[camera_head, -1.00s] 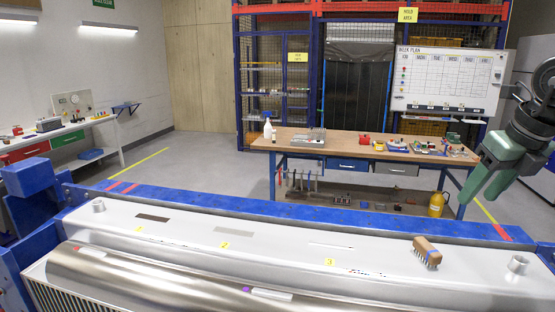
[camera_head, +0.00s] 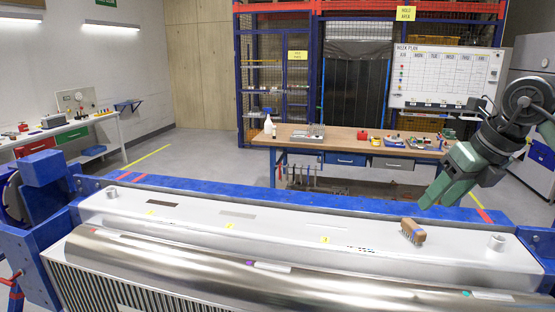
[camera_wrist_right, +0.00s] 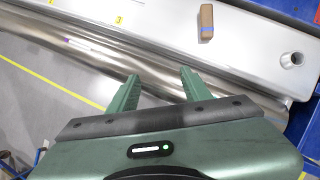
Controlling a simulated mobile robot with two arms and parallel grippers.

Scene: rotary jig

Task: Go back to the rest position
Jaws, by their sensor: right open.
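My right gripper (camera_head: 438,200) is green and hangs above the back right part of the jig, beyond the brush. Its fingers are apart and nothing is between them. In the right wrist view the open fingers (camera_wrist_right: 160,76) point over the metal roller, with the brush further off. The brush (camera_head: 412,231), with a wooden back and dark bristles, lies on the pale top plate, apart from the gripper. It also shows in the right wrist view (camera_wrist_right: 206,23). My left gripper is in neither view.
The jig has a pale top plate (camera_head: 285,238), a long shiny roller (camera_head: 190,262) and a blue frame (camera_head: 270,203). A short metal post (camera_head: 496,242) stands at the plate's right end. A workbench (camera_head: 350,146) with tools stands behind, across open floor.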

